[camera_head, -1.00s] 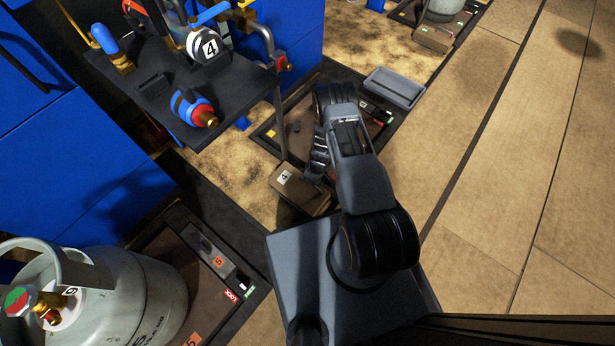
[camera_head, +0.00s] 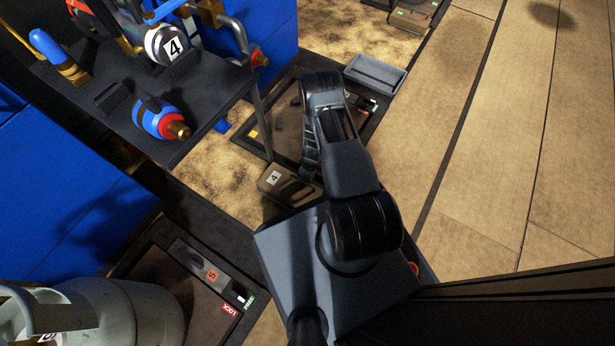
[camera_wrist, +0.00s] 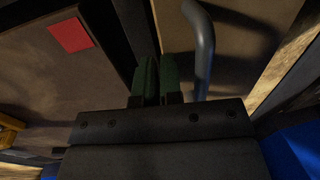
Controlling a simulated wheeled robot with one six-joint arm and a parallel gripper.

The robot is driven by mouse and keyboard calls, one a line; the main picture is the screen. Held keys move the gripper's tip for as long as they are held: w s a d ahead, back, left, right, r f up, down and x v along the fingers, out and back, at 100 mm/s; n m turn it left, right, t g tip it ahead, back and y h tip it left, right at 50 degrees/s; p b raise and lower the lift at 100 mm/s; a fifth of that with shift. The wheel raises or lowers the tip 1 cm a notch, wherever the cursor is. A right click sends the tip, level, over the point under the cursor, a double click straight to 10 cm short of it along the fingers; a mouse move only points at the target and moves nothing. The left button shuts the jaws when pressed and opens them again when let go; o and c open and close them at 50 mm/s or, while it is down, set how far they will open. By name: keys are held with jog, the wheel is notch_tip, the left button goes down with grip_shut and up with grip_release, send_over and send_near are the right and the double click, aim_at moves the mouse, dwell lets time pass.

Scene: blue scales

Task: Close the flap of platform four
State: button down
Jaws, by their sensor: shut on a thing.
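Platform four (camera_head: 284,128) is a dark-framed floor scale with a brown top, right of the blue bench. A brown box-like part (camera_head: 289,185) with a white "4" label stands at its near edge. I cannot tell whether this part is the flap, or how far the flap is open. My gripper (camera_head: 309,167) is low over the platform's near side, beside the right end of that part. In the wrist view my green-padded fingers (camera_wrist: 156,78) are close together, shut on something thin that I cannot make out. A bent grey bar (camera_wrist: 203,45) is just right of them.
A bench with valves and a round "4" tag (camera_head: 172,46) overhangs at the left, with a thin upright post (camera_head: 261,125) near my gripper. A grey tray (camera_head: 376,73) lies behind the platform. Platform five's part (camera_head: 205,268) and a gas cylinder (camera_head: 115,310) are near left. Right floor is clear.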

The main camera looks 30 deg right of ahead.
jog(key=shift+f, duration=0.3)
jog(key=w+d+r+p, duration=0.5)
jog(key=d+r+p, duration=0.1)
jog(key=d+r, duration=0.25)
jog(key=w+a+r+m+t+p, duration=0.15)
jog(key=r+p, duration=0.35)
jog(key=r, duration=1.1)
jog(key=w+a+r+p, duration=0.25)
jog(key=r+p, duration=0.35)
jog(key=r, duration=1)
jog(key=w+a+r+m+t+p, duration=0.1)
jog(key=a+r+p, duration=0.3)
jog(key=r, duration=1.2)
jog(key=s+a+r+m+p, duration=0.1)
jog(key=s+r+p, duration=0.5)
jog(key=r, duration=0.6)
jog(key=s+a+r+m+t+h+p, duration=0.1)
jog(key=s+a+r+p, duration=0.3)
jog(key=r, duration=0.9)
jog(key=s+a+r+m+t+p, duration=0.1)
jog(key=s+a+r+p, duration=0.1)
jog(key=s+r+p, duration=0.7)
notch_tip(320, 180, up, 4)
jog(key=shift+s+a+r+m+h+p, duration=0.1)
jog(key=shift+s+a+m+h+p, duration=0.25)
jog(key=shift+s, duration=0.15)
